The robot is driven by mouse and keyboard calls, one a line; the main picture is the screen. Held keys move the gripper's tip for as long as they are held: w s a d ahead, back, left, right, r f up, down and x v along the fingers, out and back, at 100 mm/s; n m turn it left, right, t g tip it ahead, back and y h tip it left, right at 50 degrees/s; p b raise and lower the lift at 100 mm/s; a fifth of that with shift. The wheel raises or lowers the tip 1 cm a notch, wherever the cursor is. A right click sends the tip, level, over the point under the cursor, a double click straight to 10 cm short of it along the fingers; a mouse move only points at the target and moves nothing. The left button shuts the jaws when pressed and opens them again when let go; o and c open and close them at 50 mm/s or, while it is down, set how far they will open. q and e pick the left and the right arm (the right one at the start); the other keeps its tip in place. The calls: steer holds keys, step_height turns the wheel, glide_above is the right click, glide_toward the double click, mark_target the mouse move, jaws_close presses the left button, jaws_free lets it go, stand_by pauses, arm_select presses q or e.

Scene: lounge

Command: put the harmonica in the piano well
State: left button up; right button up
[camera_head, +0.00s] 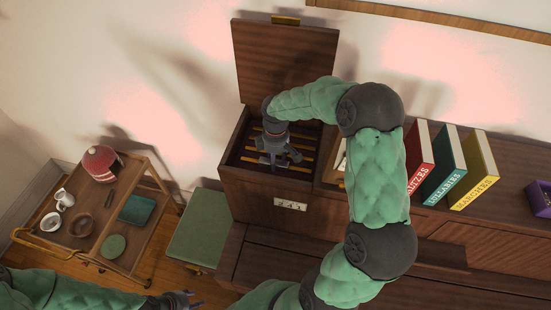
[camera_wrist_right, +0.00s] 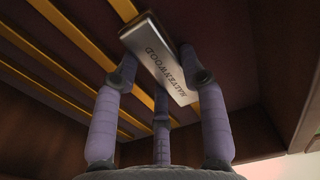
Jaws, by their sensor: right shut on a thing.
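The harmonica (camera_wrist_right: 160,60), a silver bar with lettering, is between the fingers of my right gripper (camera_wrist_right: 160,85) in the right wrist view. That gripper is shut on it. In the head view my right gripper (camera_head: 274,160) reaches down into the piano well (camera_head: 239,130), an open wooden box with yellow bars across its dark inside. The harmonica is hard to make out there, and I cannot tell whether it touches the bars. The well's lid (camera_head: 282,60) stands raised at the back. My left gripper (camera_head: 185,300) is at the bottom edge, partly cut off, away from the piano.
Red, green and yellow books (camera_head: 442,165) stand on the piano top right of my right arm. A purple box (camera_head: 540,197) is at the far right. A wooden cart (camera_head: 138,205) with dishes and a green stool (camera_head: 200,240) stand at the left.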

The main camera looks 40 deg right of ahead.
steer(key=shift+f, duration=0.2)
steer(key=o, duration=1.2)
steer(key=shift+r, duration=0.1)
step_height(320, 180, up, 12)
steer(key=shift+r, duration=0.15)
